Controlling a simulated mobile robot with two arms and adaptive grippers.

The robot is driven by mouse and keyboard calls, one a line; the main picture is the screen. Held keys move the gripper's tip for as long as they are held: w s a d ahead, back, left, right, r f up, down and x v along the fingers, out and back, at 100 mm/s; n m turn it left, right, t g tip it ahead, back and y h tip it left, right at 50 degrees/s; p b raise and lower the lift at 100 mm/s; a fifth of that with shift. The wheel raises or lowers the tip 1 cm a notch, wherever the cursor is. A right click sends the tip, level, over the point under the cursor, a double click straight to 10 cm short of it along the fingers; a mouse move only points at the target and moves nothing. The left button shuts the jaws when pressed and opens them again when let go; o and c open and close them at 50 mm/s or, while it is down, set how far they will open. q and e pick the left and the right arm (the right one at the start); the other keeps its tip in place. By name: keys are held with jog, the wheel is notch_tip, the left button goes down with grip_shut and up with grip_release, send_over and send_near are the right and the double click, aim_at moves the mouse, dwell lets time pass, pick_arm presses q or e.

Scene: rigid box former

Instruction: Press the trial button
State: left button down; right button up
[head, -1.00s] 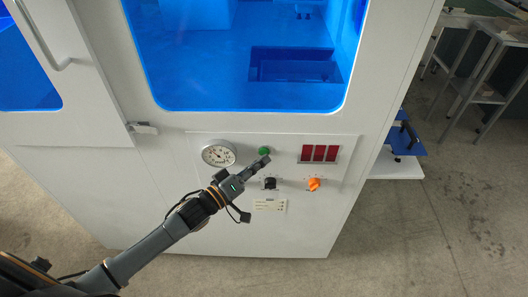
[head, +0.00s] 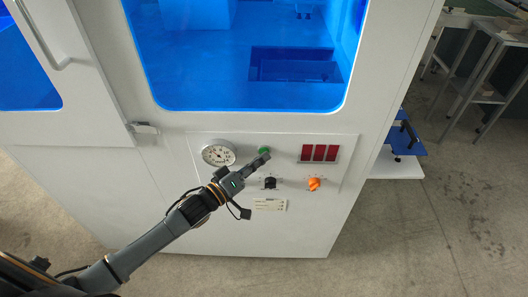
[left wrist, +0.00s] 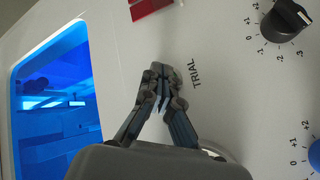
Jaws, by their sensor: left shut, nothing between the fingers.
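The green trial button (head: 264,150) is on the white front panel, between the round gauge and the red display. My left gripper (head: 265,156) is shut and empty, its fingertips overlapping the button's lower edge in the head view. Whether they touch it, I cannot tell. In the left wrist view the shut fingertips (left wrist: 163,72) are beside the printed word TRIAL (left wrist: 194,75), and the button is hidden behind them. My right gripper is not in view.
The panel also carries a round gauge (head: 218,154), a red display (head: 319,153), a black knob (head: 270,183) and an orange knob (head: 314,184). Above is a blue-lit window (head: 210,70). A door latch (head: 143,128) sticks out at the left.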

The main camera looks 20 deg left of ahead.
pick_arm(q)
jog(key=shift+w, duration=0.15)
jog(key=shift+r, duration=0.1)
dwell(0.3)
jog(key=shift+s+d+p, duration=0.2)
jog(key=shift+s+p, duration=0.35)
jog(key=shift+s, duration=0.3)
jog(key=shift+s, duration=0.1)
jog(key=s+p, duration=0.1)
jog(key=s, duration=0.1)
jog(key=s+d+p, duration=0.1)
jog(key=s, duration=0.1)
jog(key=shift+s+d, duration=0.2)
jog(key=shift+s, duration=0.1)
